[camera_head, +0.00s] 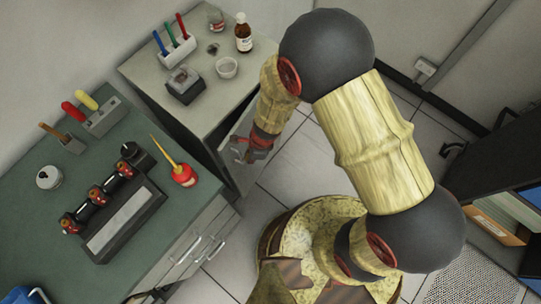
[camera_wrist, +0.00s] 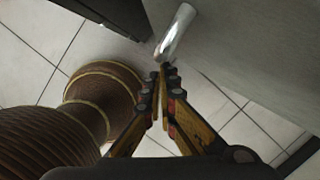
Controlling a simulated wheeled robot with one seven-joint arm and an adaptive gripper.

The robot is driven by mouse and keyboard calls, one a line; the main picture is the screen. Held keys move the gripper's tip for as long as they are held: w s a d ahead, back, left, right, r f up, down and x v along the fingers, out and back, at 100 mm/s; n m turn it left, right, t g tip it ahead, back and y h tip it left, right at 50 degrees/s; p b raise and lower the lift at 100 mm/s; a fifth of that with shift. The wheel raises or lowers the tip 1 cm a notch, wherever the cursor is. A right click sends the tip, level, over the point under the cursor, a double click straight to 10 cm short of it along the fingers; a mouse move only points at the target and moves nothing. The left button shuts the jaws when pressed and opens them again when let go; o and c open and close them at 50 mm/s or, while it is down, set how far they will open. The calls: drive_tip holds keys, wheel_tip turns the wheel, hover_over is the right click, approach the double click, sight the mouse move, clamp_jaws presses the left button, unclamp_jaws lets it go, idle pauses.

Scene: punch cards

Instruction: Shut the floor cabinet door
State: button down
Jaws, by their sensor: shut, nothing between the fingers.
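The floor cabinet (camera_head: 142,72) has a pale top and stands at the back, beyond the green bench. Its door (camera_head: 242,123) shows as a pale panel standing open at the front right, partly hidden by my arm. In the wrist view a grey door panel (camera_wrist: 245,45) fills the upper right, with a shiny bar handle (camera_wrist: 175,32) on it. My gripper (camera_head: 243,153) is low in front of the cabinet, near the door. In the wrist view its fingertips (camera_wrist: 161,72) are together and empty, just below the handle's end. Whether they touch the door cannot be told.
A pen holder (camera_head: 177,48), a brown bottle (camera_head: 243,33) and a small bowl (camera_head: 227,67) stand on the cabinet. The green bench (camera_head: 115,235) with tools is at left. A dark shelf unit (camera_head: 500,165) is at right. Tiled floor (camera_head: 300,165) lies between them.

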sight(236, 159)
drive_tip(key=shift+m, duration=0.8)
drive_tip(key=a, duration=0.1)
drive_tip(key=w+a+p, duration=0.1)
drive_tip(key=a, duration=0.1)
drive_tip(key=w+a, duration=0.1)
drive_tip(key=a, duration=0.1)
drive_tip(key=shift+p, duration=0.35)
drive_tip(key=shift+w+a, duration=0.35)
drive_tip(key=shift+a, duration=0.25)
drive_tip(key=shift+w+a+r+t, duration=0.15)
drive_tip(key=shift+t, duration=0.15)
